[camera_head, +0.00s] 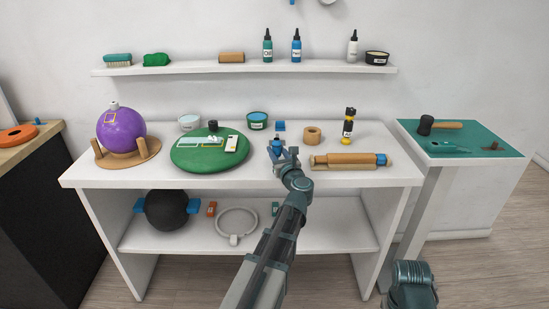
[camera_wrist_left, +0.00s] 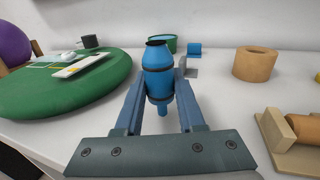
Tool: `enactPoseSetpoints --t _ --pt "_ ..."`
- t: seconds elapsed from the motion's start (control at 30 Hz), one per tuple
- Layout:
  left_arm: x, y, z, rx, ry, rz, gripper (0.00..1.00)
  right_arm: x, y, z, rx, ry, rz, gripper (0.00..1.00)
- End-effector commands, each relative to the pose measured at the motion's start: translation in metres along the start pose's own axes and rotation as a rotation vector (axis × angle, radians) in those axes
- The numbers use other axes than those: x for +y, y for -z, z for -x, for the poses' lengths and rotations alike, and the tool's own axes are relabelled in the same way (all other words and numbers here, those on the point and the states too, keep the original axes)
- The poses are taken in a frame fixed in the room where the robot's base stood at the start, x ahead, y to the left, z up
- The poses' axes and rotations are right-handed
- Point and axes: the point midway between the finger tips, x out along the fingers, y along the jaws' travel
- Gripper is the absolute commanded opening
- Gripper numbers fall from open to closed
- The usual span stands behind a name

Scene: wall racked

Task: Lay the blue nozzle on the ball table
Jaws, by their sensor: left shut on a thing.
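The blue nozzle (camera_wrist_left: 159,82), with dark bands and a narrow lower tip, stands roughly upright between the fingers of my left gripper (camera_wrist_left: 160,98), which is shut on it. In the head view my left gripper (camera_head: 283,153) is over the front middle of the white table (camera_head: 210,183), right of the green round board. I cannot tell the gap between nozzle and table top. A purple ball (camera_head: 121,129) rests in a wooden cradle at this table's left end. My right gripper is not in view.
The green board (camera_head: 187,159) holds small parts. A tan ring (camera_head: 312,136), a wooden roller (camera_head: 345,161) and a black-yellow bottle (camera_head: 348,122) stand to the right. A wall shelf (camera_head: 200,69) is behind. A green-topped side table (camera_head: 486,150) bears a mallet. Bare white table shows along the front.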

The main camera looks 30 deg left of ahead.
Motion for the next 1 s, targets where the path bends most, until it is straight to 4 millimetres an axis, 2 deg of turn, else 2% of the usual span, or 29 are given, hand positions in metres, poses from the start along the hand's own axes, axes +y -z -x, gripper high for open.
enactPoseSetpoints --t 0.03,0.4,0.43,0.57,0.6,0.93,1.0 --pt "-0.0011 0.0056 0.0012 0.0 0.0 0.0 0.0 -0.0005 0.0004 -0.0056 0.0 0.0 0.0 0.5" --pt "-0.0011 0.0075 0.0012 0.0 0.0 0.0 0.0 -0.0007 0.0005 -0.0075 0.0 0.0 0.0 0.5" --pt "-0.0011 0.0064 0.0011 0.0 0.0 0.0 0.42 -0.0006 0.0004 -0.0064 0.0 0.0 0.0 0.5" --pt "-0.001 0.0058 0.0011 0.0 0.0 0.0 0.65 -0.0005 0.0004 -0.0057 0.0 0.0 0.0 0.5" --pt "-0.001 0.0058 0.0011 0.0 0.0 0.0 0.68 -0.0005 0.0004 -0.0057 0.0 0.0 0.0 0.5" --pt "-0.001 0.0016 0.0011 0.0 0.0 0.0 0.68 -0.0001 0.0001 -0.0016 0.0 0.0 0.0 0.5" --pt "-0.0006 0.0025 0.009 0.0 0.002 0.0 0.68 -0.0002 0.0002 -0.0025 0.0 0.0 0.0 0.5"
